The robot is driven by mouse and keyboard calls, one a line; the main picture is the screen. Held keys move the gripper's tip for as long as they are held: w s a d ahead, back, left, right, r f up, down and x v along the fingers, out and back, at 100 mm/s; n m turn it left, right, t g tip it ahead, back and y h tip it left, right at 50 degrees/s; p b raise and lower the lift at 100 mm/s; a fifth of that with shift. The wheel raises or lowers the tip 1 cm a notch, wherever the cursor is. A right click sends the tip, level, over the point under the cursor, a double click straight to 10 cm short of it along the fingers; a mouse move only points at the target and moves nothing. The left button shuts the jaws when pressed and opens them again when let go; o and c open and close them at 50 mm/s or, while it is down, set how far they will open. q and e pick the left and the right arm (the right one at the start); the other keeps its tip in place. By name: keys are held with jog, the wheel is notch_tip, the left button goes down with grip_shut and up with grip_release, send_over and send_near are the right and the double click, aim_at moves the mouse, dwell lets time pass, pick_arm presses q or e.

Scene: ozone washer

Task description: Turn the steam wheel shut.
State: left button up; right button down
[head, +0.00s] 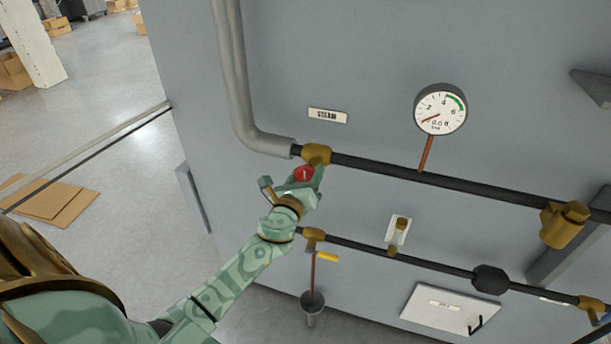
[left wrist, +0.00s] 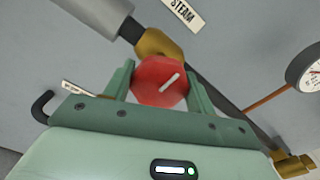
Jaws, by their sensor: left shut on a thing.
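The red steam wheel (head: 304,174) sits on a brass valve (head: 317,153) on the upper dark pipe, below the STEAM label (head: 328,115). In the left wrist view the wheel (left wrist: 160,80) faces the camera and bears a white slanted mark. My left gripper (head: 305,178) is shut on the wheel. In the left wrist view one finger of this gripper (left wrist: 159,82) stands on each side of the rim. The brass valve (left wrist: 160,43) shows behind the wheel. My right gripper is in neither view.
A round gauge (head: 441,109) stands on the upper pipe to the right, its needle low. A lower pipe (head: 375,251) carries a yellow-handled valve (head: 327,257) over a drain funnel (head: 312,302). Flat cardboard (head: 50,202) lies on the floor at left.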

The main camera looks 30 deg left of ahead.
pick_arm(q)
jog(key=shift+w+r, duration=0.1)
jog(key=shift+r, duration=0.15)
jog(key=o, duration=1)
jog(key=shift+f, duration=0.2)
jog(key=shift+b+v, duration=1.2)
jog(key=shift+v, duration=6.9)
